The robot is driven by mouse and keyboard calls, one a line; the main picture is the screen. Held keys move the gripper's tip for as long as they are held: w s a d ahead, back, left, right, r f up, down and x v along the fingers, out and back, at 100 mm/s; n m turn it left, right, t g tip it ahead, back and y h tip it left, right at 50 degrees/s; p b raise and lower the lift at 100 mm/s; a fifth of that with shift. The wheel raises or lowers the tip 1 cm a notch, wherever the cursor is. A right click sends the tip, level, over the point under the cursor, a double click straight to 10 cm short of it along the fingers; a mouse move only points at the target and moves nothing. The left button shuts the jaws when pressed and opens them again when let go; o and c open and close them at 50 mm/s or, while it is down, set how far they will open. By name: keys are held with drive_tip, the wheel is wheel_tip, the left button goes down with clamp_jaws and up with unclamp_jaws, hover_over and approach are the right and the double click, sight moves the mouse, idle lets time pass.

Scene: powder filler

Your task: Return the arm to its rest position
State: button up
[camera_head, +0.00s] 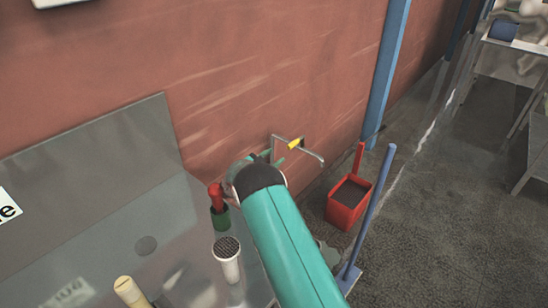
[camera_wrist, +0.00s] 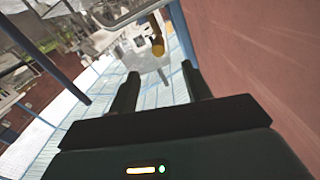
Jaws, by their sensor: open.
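My arm shows in the head view as a teal link (camera_head: 290,245) with a dark joint at its upper end, reaching over the right end of a steel counter. The wrist camera looks out into the room, with the red wall at the right. A small amber round thing (camera_wrist: 157,47) shows beyond the fingertips, in the background.
On the steel counter (camera_head: 80,240) stand a green cup (camera_head: 220,218) with a red thing in it, a white cup with a speckled top (camera_head: 228,262) and a cream cylinder (camera_head: 130,292). A metal wall fitting (camera_head: 310,150), red bin (camera_head: 346,205) and blue pole (camera_head: 373,210) are near my arm.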

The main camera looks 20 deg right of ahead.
drive_tip(key=a+r+n+t+y, duration=0.3)
drive_tip(key=a+r+y, duration=0.15)
drive_tip(key=r, duration=0.65)
drive_tip(key=a+r+n+t+y, duration=0.35)
drive_tip(key=r+y, duration=0.25)
drive_tip(key=r, duration=0.6)
drive_tip(key=s+a+r+n+g+y, duration=0.1)
drive_tip(key=s+a+r+n+y, duration=0.3)
drive_tip(key=s, duration=0.3)
drive_tip(key=s+a+r+n+g+y, duration=0.1)
drive_tip(key=s+a+r+g, duration=0.1)
drive_tip(key=s, duration=0.7)
drive_tip(key=s+a+r+n+g+y, duration=0.1)
drive_tip(key=s+r+g+y, duration=0.1)
drive_tip(key=s, duration=0.6)
drive_tip(key=s+d+f+n+g+h, duration=0.1)
drive_tip(key=s+f+g, duration=0.1)
drive_tip(key=s, duration=1)
drive_tip(key=s+d+f+n+g+h, duration=0.1)
drive_tip(key=s+f+g, duration=0.2)
drive_tip(key=s, duration=1)
drive_tip(key=shift+s+d+f, duration=0.15)
drive_tip(key=shift+d+f, duration=0.2)
drive_tip(key=shift+f, duration=0.5)
